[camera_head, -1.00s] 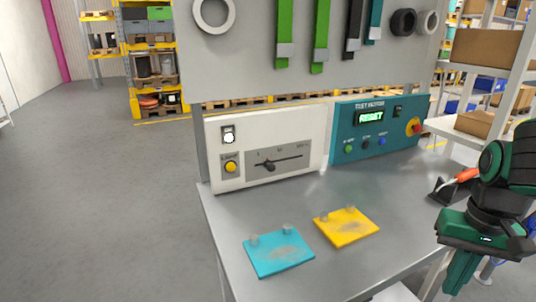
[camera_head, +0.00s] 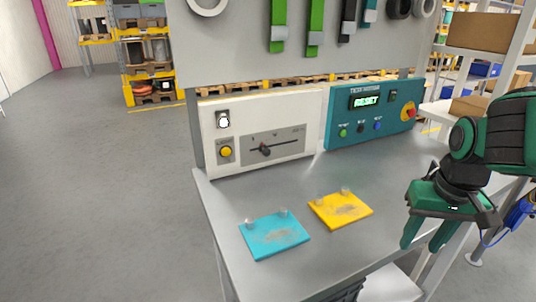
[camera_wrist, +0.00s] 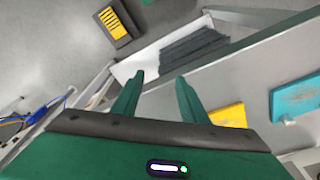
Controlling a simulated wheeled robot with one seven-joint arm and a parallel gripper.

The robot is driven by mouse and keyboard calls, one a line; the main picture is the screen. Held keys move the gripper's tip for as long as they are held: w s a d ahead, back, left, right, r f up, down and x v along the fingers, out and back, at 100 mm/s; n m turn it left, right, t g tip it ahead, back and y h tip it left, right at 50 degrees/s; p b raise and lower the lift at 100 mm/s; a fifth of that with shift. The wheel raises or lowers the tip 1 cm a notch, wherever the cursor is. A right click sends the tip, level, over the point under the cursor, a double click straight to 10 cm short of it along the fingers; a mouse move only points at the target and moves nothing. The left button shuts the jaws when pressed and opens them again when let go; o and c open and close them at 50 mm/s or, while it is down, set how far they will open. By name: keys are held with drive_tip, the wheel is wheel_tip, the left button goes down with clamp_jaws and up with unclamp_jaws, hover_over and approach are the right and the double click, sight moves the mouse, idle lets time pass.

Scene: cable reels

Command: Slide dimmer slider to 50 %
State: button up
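The dimmer slider (camera_head: 264,151) is a black knob on a horizontal slot in a grey scale plate, on the front of the white panel (camera_head: 310,110). The knob stands between the left and middle scale marks; the markings are too small to read. My gripper (camera_head: 422,246) is at the right, in front of the bench edge and well away from the slider. Its two green fingers are apart, with nothing between them. In the wrist view, my gripper (camera_wrist: 158,76) is also open and empty, and the slider is not in view.
A yellow button (camera_head: 225,152) and a white switch (camera_head: 223,119) sit left of the slider. A teal test panel (camera_head: 345,130) with a red knob (camera_head: 408,112) stands to its right. Cyan (camera_head: 274,236) and yellow (camera_head: 340,209) plates lie on the grey bench (camera_head: 235,185).

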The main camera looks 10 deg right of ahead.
sight(269, 153)
drive_tip(key=w+a+n+t, duration=0.2)
drive_tip(key=w+a, duration=0.2)
drive_tip(key=w, duration=0.1)
drive_tip(key=w+a+r+n+t+y, duration=0.1)
drive_tip(key=w+a+n, duration=0.1)
drive_tip(key=w+a, duration=0.3)
drive_tip(key=w+a+n+t+y, duration=0.1)
drive_tip(key=w+a+n+t, duration=0.1)
drive_tip(key=w, duration=0.5)
drive_tip(key=shift+w+a+r+n+t, duration=0.15)
drive_tip(key=shift+a+r+n, duration=0.1)
drive_tip(key=shift+a, duration=0.45)
drive_tip(key=shift+s+a+r+n+t, duration=0.15)
drive_tip(key=shift+a+n, duration=0.1)
drive_tip(key=shift+a, duration=0.4)
drive_tip(key=w+a, duration=0.1)
drive_tip(key=w+a+r+n+t+y, duration=0.1)
drive_tip(key=w+a, duration=0.1)
drive_tip(key=w+a+n+t, duration=0.1)
drive_tip(key=w, duration=0.1)
drive_tip(key=shift+a+r+y, duration=0.25)
drive_tip(key=shift+r+y, duration=0.05)
drive_tip(key=shift+y, duration=0.1)
drive_tip(key=w+a+r+n+t+y, duration=0.2)
drive_tip(key=w+a+r+t, duration=0.2)
drive_tip(key=a, duration=0.1)
drive_tip(key=shift+d+x, duration=0.15)
drive_tip(key=shift+x, duration=2.5)
drive_tip(key=shift+d+x, duration=0.1)
drive_tip(key=shift+x, duration=2.6)
